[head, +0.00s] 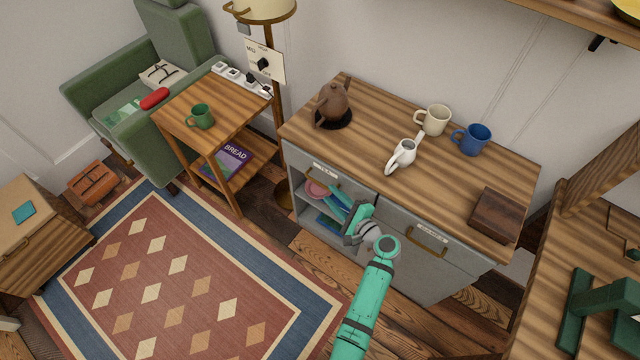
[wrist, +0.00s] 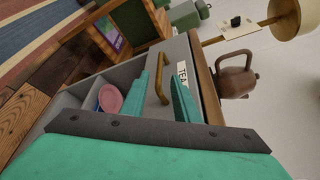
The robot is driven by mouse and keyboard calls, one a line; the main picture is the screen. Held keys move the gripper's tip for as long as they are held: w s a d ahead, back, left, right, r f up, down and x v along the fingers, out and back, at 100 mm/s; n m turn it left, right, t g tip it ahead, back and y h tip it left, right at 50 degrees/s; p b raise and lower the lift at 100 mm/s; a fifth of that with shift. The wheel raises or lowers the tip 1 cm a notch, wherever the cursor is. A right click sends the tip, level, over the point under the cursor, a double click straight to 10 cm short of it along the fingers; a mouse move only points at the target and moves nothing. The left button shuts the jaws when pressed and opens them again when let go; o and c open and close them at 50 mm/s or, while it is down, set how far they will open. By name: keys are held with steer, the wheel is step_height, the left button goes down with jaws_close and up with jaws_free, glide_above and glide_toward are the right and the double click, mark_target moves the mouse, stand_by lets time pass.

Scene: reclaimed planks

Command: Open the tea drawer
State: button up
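The tea drawer (head: 311,166) is the upper left drawer of the grey sideboard and looks shut. Its white TEA label (wrist: 183,75) and brass bar handle (wrist: 156,80) show clearly in the wrist view. My gripper (head: 343,200) is in front of this drawer. Its two teal fingers (wrist: 161,92) are apart, one on each side of the handle in the wrist view, with a gap to the bar. I cannot tell whether a fingertip touches the drawer front. In the head view the gripper partly hides the drawer front.
Below the drawer is an open shelf with a pink bowl (head: 316,188). A second drawer with a brass handle (head: 427,242) is to the right. A brown teapot (head: 334,102), mugs and a wooden box (head: 496,214) stand on top. The rug (head: 170,275) side is clear.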

mark_target(323, 187)
steer(key=x, duration=0.8)
jaws_close()
